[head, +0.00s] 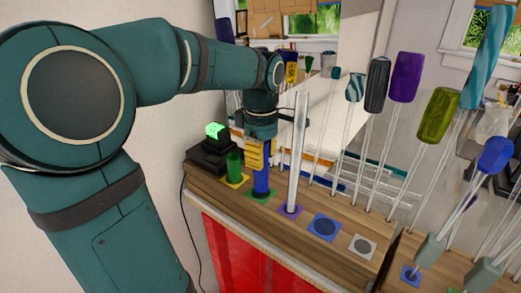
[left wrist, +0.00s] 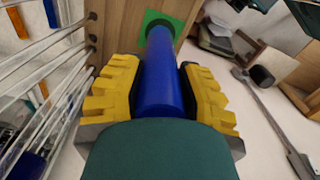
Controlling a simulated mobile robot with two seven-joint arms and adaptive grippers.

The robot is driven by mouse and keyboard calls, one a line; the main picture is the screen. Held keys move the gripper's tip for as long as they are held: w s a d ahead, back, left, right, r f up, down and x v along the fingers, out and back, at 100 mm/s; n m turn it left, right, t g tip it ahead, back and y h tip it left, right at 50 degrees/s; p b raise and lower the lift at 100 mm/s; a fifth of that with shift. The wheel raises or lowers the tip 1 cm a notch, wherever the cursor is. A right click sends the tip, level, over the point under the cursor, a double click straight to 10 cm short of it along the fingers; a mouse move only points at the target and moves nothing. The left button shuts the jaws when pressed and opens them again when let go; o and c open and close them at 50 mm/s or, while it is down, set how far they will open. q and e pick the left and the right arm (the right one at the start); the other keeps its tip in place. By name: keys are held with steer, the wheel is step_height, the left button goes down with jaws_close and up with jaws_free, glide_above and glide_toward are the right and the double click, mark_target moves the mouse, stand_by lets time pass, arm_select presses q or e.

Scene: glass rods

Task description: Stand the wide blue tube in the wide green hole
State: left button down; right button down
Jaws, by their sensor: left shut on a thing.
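The wide blue tube (head: 261,183) stands about upright at the green-marked hole (head: 249,195) on the wooden bench. My left gripper (head: 257,153) is shut on its upper part from above. In the left wrist view the blue tube (left wrist: 162,80) runs between the yellow finger pads, and its far end meets the dark hole in the green square (left wrist: 178,22). The tube covers part of that hole, so I cannot tell how deep it sits. My right gripper is not in view.
A green tube (head: 234,165) stands on the yellow square just left, and a tall clear tube (head: 298,150) on the purple square just right. Blue (head: 314,220) and grey (head: 352,241) marked holes are empty. Several thin glass rods with coloured heads crowd the right. A black device (head: 208,158) sits behind.

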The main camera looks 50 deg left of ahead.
mark_target(261, 178)
arm_select(q)
steer(key=shift+f+b, duration=2.3)
steer(key=shift+f, duration=0.55)
steer(key=shift+f, duration=0.55)
steer(key=c, duration=1)
jaws_free()
